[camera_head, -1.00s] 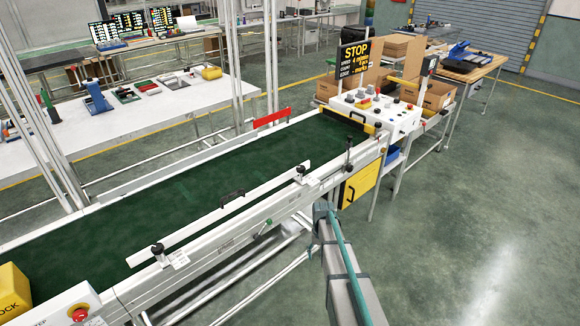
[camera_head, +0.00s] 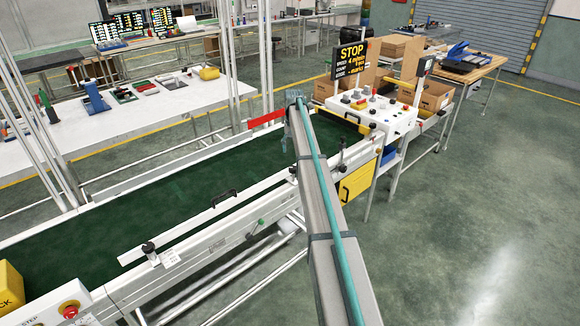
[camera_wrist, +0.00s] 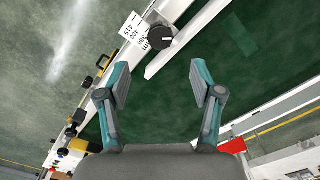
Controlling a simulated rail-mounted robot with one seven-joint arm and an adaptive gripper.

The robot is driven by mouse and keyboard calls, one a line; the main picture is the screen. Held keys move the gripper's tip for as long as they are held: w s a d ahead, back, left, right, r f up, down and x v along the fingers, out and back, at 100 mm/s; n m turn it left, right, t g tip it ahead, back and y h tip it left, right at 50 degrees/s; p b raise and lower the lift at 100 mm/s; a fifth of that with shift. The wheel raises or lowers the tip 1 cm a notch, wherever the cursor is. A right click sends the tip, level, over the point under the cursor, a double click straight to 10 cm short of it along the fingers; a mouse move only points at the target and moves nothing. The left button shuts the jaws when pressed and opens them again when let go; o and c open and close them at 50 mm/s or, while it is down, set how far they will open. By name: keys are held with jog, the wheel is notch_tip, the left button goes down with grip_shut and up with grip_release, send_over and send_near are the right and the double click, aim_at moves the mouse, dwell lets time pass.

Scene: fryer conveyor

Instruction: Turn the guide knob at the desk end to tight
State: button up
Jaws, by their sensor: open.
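The guide knob at the desk end is a black round knob (camera_wrist: 160,37) with a short white mark, beside a white scale label (camera_wrist: 137,35). It sits at the end of the white guide rail (camera_wrist: 185,40). In the head view this knob (camera_head: 292,170) shows just left of my arm, partly hidden. My gripper (camera_wrist: 160,82) is open and empty, with its teal-grey fingers apart over the green belt (camera_wrist: 160,115). The knob lies beyond the fingertips in the wrist view, not between them. No tight or loose marking can be read.
A second black knob (camera_head: 148,247) stands at the rail's near end. The control desk (camera_head: 375,108) with buttons and a STOP display (camera_head: 351,56) stands at the belt's far end. A red plate (camera_head: 266,119) is on the belt's far side. A yellow panel (camera_head: 357,182) hangs below the desk.

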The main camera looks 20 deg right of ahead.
aim_at(293, 168)
notch_tip(293, 168, down, 10)
jog(key=p, duration=0.3)
jog(key=shift+w+r, duration=0.1)
jog(key=shift+r, duration=0.1)
jog(key=shift+c, duration=0.2)
jog(key=c, duration=1.1)
